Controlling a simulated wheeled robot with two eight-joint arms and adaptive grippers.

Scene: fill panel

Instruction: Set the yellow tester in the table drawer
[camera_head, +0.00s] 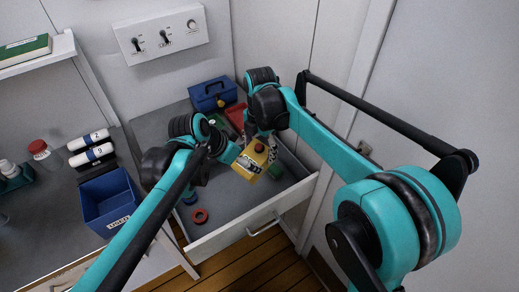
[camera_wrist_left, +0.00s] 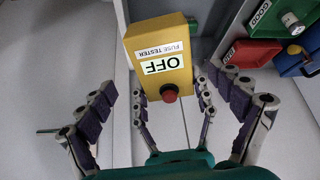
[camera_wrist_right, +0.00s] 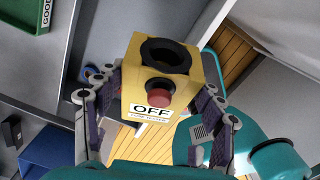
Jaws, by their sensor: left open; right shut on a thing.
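The yellow tester (camera_head: 252,161) is a block with a red button, held over the open table drawer (camera_head: 245,227). My right gripper (camera_head: 264,142) is shut on it; in the right wrist view the fingers grip both sides of the tester (camera_wrist_right: 170,62), with its OFF label, red button and black ring showing. My left gripper (camera_head: 238,160) is close beside the tester; in the left wrist view its fingers (camera_wrist_left: 172,105) are spread and the tester (camera_wrist_left: 160,60) stands in front of them. Contact there cannot be told. Part of the drawer is hidden by my arms.
A red ring (camera_head: 200,216) and a blue ring (camera_head: 190,198) lie in the drawer's left part. A blue case (camera_head: 212,93) and a red tray (camera_head: 236,117) are behind. The drawer's middle floor looks clear.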

